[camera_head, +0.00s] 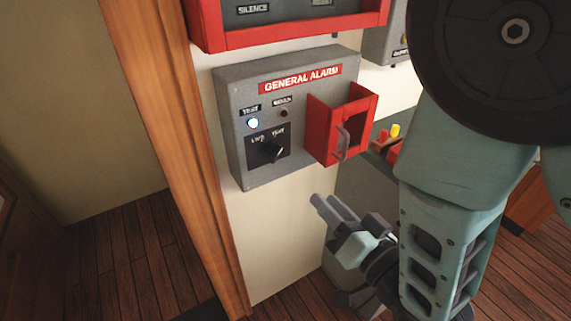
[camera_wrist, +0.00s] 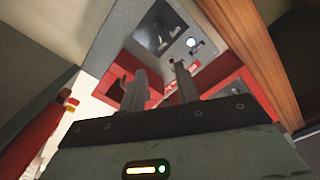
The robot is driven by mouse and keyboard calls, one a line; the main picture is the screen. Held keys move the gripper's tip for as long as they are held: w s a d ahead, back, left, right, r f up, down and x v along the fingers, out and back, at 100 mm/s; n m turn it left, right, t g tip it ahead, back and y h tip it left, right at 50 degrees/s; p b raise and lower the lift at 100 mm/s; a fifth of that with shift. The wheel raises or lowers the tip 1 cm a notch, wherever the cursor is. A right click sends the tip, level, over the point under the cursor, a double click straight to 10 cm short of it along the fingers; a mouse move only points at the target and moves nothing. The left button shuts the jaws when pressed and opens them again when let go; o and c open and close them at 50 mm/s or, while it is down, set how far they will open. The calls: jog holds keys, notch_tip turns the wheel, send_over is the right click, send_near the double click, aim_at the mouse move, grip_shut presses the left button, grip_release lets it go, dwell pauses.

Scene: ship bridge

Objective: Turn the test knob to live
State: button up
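The grey general alarm box (camera_head: 238,165) hangs on the wall in the head view. Its black test knob (camera_head: 273,151) sits on a dark plate marked LIVE and TEST at the lower left of the box; its exact pointing is hard to read. The TEST lamp (camera_head: 253,123) above it glows white. In the wrist view the box looks rotated, with the knob plate (camera_wrist: 160,28) near the top and the lit lamp (camera_wrist: 191,43) beside it. My gripper (camera_head: 331,205) is below and right of the knob, apart from the box. Its fingers (camera_wrist: 161,86) are spread and empty.
A red guard (camera_head: 365,108) with a grey handle sticks out at the right of the box. A red-framed panel (camera_head: 290,35) is above. A wooden post (camera_head: 165,100) stands to the left. Red and yellow parts (camera_head: 390,138) are at right. The wall below the box is clear.

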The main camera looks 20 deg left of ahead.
aim_at(280, 152)
jog(key=p+x, duration=0.3)
jog(key=x, duration=1.1)
jog(key=shift+w+a+r, duration=0.1)
jog(key=shift+w+r, duration=0.05)
jog(key=shift+w+a, duration=0.45)
jog(key=shift+a, duration=0.05)
grip_shut()
